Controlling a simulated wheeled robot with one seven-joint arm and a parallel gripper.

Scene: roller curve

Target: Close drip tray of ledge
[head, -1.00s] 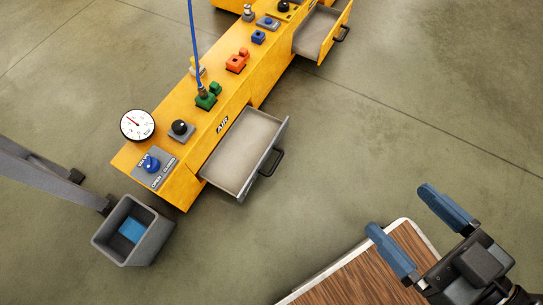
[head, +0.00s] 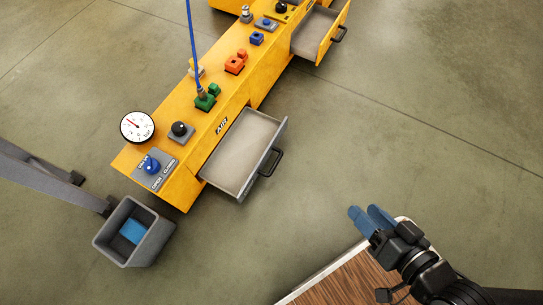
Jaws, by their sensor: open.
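The yellow ledge (head: 185,190) runs diagonally from lower left to the top of the head view. A grey tray drawer (head: 240,157) is pulled out of its front, near the AIR label, with a dark handle (head: 271,162) on its front panel. A second drawer (head: 316,32) with a yellow front also stands out farther up. I cannot tell from the picture which one is the drip tray. My gripper (head: 365,215) is at the lower right, its blue fingers apart and empty. It is over the floor beside the wooden surface, clear of both drawers.
On the ledge are a gauge (head: 138,127), a blue knob (head: 151,166), a black knob (head: 180,130), and green (head: 206,101) and orange (head: 236,64) fittings. A grey bin (head: 145,245) stands at lower left. A wood-topped surface (head: 345,278) is below my arm. Floor between is clear.

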